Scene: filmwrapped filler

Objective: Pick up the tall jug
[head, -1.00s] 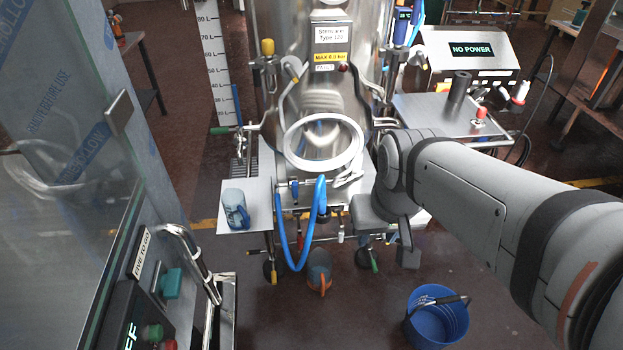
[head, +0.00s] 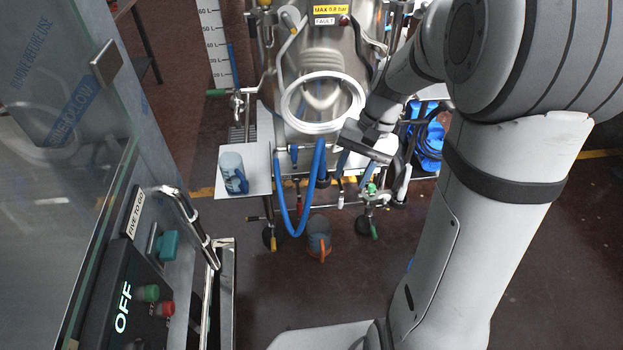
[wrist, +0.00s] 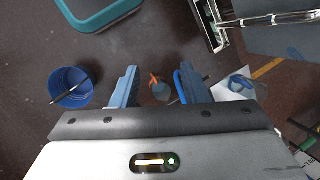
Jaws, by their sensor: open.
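A light-blue jug (head: 231,170) with a blue handle stands upright on a white side shelf (head: 260,165) left of the steel vessel. A grey jug (head: 318,232) with an orange handle is on the floor below the vessel. I cannot tell for sure which is the tall jug. My gripper (wrist: 158,72) is open and empty. In the wrist view the orange-handled jug (wrist: 160,92) shows between its fingers, farther off, and the light-blue jug (wrist: 240,84) is to the right. In the head view my gripper is in front of the vessel, apart from both jugs.
The steel vessel (head: 325,60) has a blue hose (head: 305,205) hanging at its front. A glass-sided machine with an OFF panel (head: 125,308) stands at left. A blue bucket (wrist: 68,82) and a teal-rimmed box (wrist: 95,12) are on the floor. Bare floor lies between.

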